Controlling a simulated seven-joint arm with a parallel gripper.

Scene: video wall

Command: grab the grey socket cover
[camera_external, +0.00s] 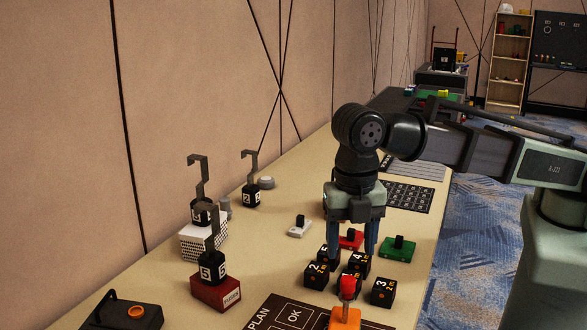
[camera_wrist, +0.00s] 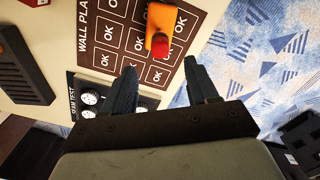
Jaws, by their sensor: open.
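A light grey block with a black knob (camera_external: 298,230), which looks like the grey socket cover, sits on the table in the external view. It lies left of my gripper and apart from it. My gripper (camera_external: 351,250) points down over the table with its two blue fingers apart, around the area of the red block and the black numbered cubes. In the wrist view my gripper (camera_wrist: 159,66) is open with nothing between its fingers. The grey block does not show there.
A red block (camera_external: 352,241) and a green block (camera_external: 398,249) with black knobs stand near several black numbered cubes (camera_external: 383,292). An orange block with a red knob (camera_external: 345,319) sits on the brown OK board (camera_external: 280,311). Hooked black weights (camera_external: 211,268) stand left.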

